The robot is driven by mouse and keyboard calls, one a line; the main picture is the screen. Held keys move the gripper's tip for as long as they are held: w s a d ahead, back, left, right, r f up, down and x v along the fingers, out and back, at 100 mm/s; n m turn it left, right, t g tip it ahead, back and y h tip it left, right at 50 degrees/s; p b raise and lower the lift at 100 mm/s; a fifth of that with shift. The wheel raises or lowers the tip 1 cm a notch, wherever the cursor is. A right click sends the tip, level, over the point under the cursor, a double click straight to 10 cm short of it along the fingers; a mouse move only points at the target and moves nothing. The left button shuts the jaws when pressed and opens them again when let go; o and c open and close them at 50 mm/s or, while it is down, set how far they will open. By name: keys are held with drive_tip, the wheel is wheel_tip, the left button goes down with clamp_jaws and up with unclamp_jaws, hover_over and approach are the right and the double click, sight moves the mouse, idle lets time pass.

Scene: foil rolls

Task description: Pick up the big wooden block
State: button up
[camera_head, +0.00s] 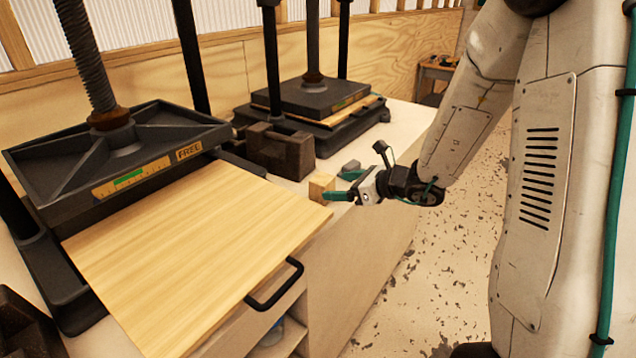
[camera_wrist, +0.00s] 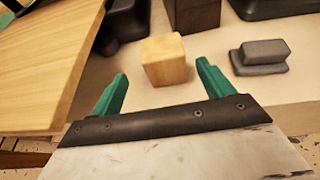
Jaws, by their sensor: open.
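The wooden block (camera_head: 320,187) is a light cube on the bench top, just right of the wooden board's far corner. In the wrist view the wooden block (camera_wrist: 165,60) stands ahead of and between my gripper's two green fingers, apart from both. My gripper (camera_head: 342,186) reaches in from the right at the bench's edge. In the wrist view my gripper (camera_wrist: 161,88) is open and empty, with its fingers spread wider than the block.
A large wooden board (camera_head: 190,255) with a black handle (camera_head: 275,285) lies left of the block. A dark block (camera_head: 280,150) stands behind it. A small grey stepped piece (camera_wrist: 262,55) sits to its right. Two black screw presses stand on the bench (camera_head: 405,118).

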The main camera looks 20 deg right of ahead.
sight(331, 185)
drive_tip(key=x, duration=0.7)
drive_tip(key=shift+w+d+f, duration=0.1)
drive_tip(key=shift+w+d, duration=0.05)
drive_tip(key=shift+w, duration=0.1)
drive_tip(key=c, duration=1.1)
